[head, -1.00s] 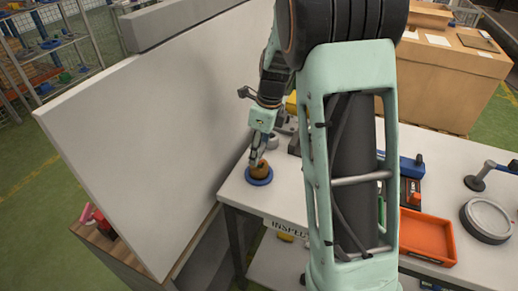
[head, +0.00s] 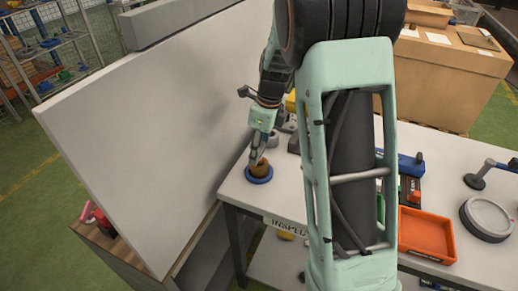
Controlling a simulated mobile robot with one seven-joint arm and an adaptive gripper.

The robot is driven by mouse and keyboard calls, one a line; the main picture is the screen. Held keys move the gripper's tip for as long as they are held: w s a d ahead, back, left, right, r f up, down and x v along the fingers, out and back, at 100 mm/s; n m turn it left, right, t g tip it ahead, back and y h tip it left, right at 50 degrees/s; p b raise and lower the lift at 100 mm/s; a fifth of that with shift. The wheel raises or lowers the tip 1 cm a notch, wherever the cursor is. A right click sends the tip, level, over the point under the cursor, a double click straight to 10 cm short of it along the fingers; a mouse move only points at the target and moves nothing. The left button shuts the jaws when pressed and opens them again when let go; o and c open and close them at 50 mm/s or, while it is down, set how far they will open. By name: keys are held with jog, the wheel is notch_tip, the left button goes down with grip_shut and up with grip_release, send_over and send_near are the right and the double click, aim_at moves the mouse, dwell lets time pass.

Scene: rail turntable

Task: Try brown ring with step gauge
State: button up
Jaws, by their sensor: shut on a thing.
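The brown ring (head: 260,169) shows as a small brown piece at the left end of the white table, between the fingers of my gripper (head: 257,160). My gripper points down and is shut on it. A round blue base (head: 258,177) lies directly under the brown ring and looks like the foot of the step gauge. The rest of the gauge is hidden by the ring and fingers. I cannot tell how far the ring sits around the gauge or whether it touches a step.
A tall pale panel (head: 150,130) stands close to the left of my gripper. An orange tray (head: 427,235), a grey round turntable-like disc (head: 487,218) and a blue device (head: 411,165) are on the right. My arm hides the table's middle.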

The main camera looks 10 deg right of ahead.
dwell(0.3)
jog(key=o, duration=1.4)
jog(key=shift+c, duration=0.2)
